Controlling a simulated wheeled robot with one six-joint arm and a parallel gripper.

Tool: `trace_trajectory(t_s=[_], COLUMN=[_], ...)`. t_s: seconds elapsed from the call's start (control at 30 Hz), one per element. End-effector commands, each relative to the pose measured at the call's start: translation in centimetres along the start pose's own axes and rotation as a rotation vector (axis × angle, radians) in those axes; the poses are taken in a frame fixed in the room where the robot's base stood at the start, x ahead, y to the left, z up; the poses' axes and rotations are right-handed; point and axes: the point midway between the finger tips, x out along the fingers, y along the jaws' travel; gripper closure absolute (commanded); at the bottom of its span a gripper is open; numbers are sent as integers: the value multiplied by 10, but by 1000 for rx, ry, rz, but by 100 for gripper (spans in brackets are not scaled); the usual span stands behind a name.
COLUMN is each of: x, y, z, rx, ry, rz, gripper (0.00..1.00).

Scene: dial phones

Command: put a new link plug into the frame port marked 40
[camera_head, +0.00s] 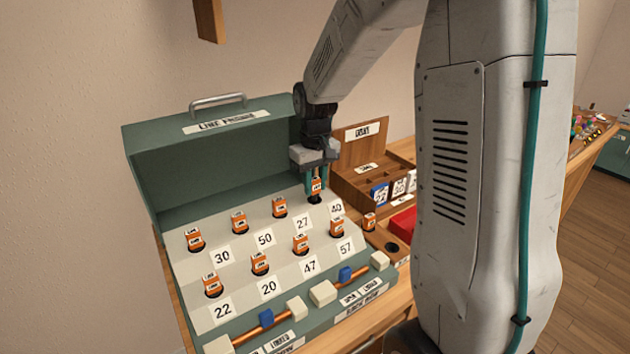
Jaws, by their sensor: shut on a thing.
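A green metal line frame (165,225) with a raised lid holds a sloped light panel with two rows of numbered ports. Orange link plugs stand in several ports, such as those by 30 (195,239), 50 (239,222) and 27 (279,207). The label 40 (336,208) is at the right end of the back row. My gripper (316,188) points down, shut on an orange link plug (317,185). This plug is upright over the dark port to the left of label 40. I cannot tell whether the plug's lower end is in the port.
Another orange plug (369,221) stands on the wooden tray right of the frame, near a dark round hole (392,247). Behind is an open wooden box (357,138) with number cards, and a red item (403,221). White and blue blocks sit along the frame's front rails.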

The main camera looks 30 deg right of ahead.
Motion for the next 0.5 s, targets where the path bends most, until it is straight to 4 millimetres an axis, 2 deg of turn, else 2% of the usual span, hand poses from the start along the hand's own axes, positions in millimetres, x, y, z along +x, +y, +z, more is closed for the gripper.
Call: trace_trajectory(t_s=[0.5], x=[11], y=[0], z=[0], rx=[0], ry=[1], rz=[0], gripper=[90])
